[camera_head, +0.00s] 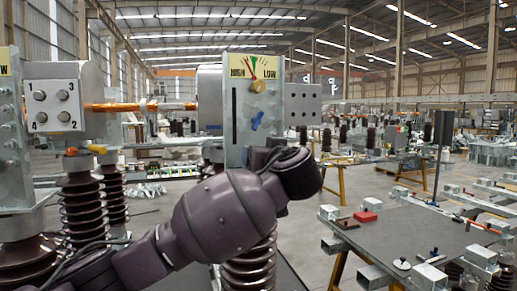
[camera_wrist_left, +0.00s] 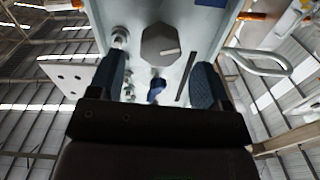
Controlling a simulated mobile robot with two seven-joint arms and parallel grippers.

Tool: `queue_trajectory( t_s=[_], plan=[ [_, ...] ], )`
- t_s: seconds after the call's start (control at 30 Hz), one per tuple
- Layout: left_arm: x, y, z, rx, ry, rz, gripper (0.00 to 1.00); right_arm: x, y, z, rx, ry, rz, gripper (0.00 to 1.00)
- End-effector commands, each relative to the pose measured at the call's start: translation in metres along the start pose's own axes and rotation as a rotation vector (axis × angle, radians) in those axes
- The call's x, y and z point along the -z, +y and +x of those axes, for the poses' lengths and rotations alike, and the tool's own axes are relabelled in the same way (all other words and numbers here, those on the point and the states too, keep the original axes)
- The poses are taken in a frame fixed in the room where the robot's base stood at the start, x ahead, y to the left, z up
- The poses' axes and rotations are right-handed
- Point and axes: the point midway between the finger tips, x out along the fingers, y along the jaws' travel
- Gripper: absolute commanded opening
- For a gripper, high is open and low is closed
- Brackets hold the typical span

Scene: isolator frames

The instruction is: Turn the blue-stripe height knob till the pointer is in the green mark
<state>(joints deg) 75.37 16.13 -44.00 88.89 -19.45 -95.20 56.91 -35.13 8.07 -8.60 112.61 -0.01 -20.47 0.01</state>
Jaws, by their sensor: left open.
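The grey panel (camera_head: 277,115) carries a yellow gauge (camera_head: 240,66) marked HIGH and LOW. Its red pointer (camera_head: 252,69) leans left of upright beside a green mark at the top; whether the tip lies in the green is too small to tell. A blue knob (camera_head: 257,121) sits lower on the panel; it also shows in the left wrist view (camera_wrist_left: 156,90). A grey hexagonal knob (camera_wrist_left: 160,44) with a pale stripe is nearer the camera there. My left gripper (camera_wrist_left: 158,82) is open and empty, its fingers spread around the blue knob's position, apart from it.
A numbered panel (camera_head: 52,105) stands at left, with a copper bar (camera_head: 135,107) running toward the middle. Brown ribbed insulators (camera_head: 82,207) stand below. A grey worktable (camera_head: 410,238) with small parts is at right. A narrow slot (camera_head: 234,116) lies beside the blue knob.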

Motion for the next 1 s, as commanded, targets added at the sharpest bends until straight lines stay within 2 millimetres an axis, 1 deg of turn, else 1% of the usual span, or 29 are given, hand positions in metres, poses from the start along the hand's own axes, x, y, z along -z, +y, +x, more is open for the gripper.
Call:
queue_trajectory(
  t_s=[0.03,0.1,0.3,0.43,0.67,0.9,1.0],
  plan=[
    [0.002,-0.001,0.009,0.002,0.0,0.003,0.71,0.002,0.0,-0.003,0.0,-0.004,0.0,0.41],
    [0.002,-0.001,0.018,0.002,-0.001,0.002,0.71,0.002,0.001,-0.004,0.0,-0.008,0.001,0.41],
    [0.001,0.0,0.034,-0.001,0.0,0.001,0.71,0.001,0.001,-0.006,0.0,-0.015,0.001,0.41],
    [0.0,0.0,0.037,-0.001,-0.001,0.001,0.71,0.001,0.0,-0.006,0.0,-0.016,0.002,0.41],
    [0.0,0.0,0.037,-0.001,0.0,0.0,0.71,0.0,0.0,-0.006,0.0,-0.016,0.002,0.41],
    [0.0,0.0,0.037,-0.001,0.0,0.0,0.34,0.0,0.0,-0.007,0.0,-0.016,0.002,0.41],
    [0.0,0.0,0.037,-0.001,0.0,0.0,0.22,0.0,0.0,-0.007,0.0,-0.016,0.002,0.41]
  ],
)
